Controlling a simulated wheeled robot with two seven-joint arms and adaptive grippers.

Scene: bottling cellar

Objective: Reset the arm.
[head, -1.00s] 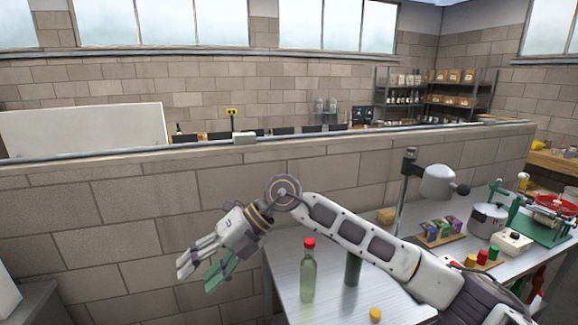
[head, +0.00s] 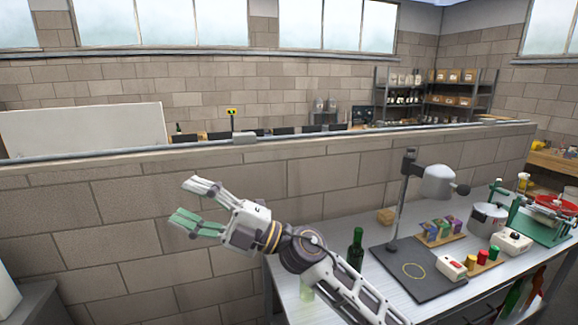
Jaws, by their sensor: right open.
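My right gripper (head: 194,204) is open and empty. It is raised in front of the block half wall, left of the metal table (head: 377,219), with its fingers pointing left. My right arm comes in from the lower right and crosses the table's left part. A dark green bottle (head: 356,249) stands upright just behind the arm. A clear bottle (head: 306,290) is mostly hidden by the arm; only a pale part shows. My left gripper is not in view.
A lamp-like stand (head: 437,184) rises from a dark board (head: 440,276) with a yellow ring mark. The half wall (head: 120,212) runs close behind.

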